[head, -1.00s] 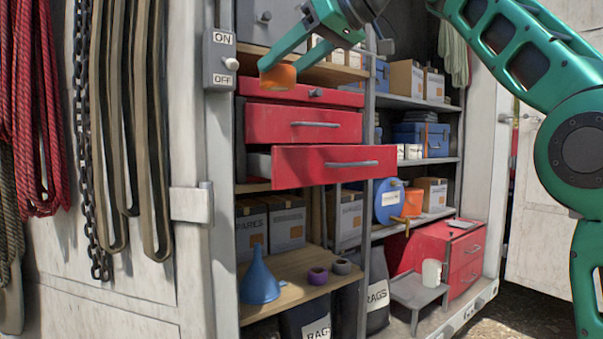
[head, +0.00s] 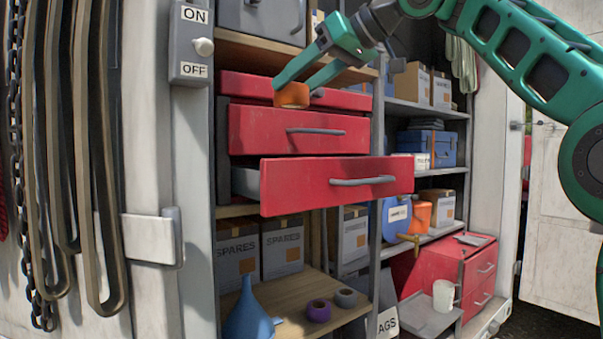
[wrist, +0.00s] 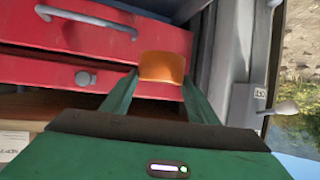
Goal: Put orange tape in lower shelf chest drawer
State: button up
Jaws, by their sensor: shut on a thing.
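My gripper (head: 293,88) is shut on the orange tape (head: 292,96), a short roll held between the fingertips. The tape also shows in the wrist view (wrist: 162,68). In the head view it appears in front of the top drawer of an upper red chest. That chest's bottom drawer (head: 338,185) is pulled out furthest, and its grey side shows; its inside is hidden. The middle drawer (head: 300,131) sits further back. A second red chest (head: 425,262) with handled drawers stands low at the right, and its drawers look shut.
A purple roll (head: 318,310), a grey roll (head: 345,298) and a blue funnel (head: 250,315) are on a wooden shelf. A small grey stool (head: 425,315) with a white cup (head: 443,295) stands before the low chest. A switch box (head: 190,45) is at the left.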

jog(key=shift+s+a+f, duration=0.2)
jog(key=shift+a+f, duration=0.15)
jog(key=shift+f, duration=0.35)
notch_tip(320, 180, down, 12)
jog(key=shift+r, duration=0.25)
jog(key=shift+w+f, duration=0.1)
jog(key=shift+f, duration=0.05)
jog(key=shift+w+d, duration=0.1)
jog(key=shift+w, duration=1.8)
jog(key=shift+w+f, duration=0.1)
jog(key=shift+f, duration=0.5)
jog(key=shift+f, duration=0.45)
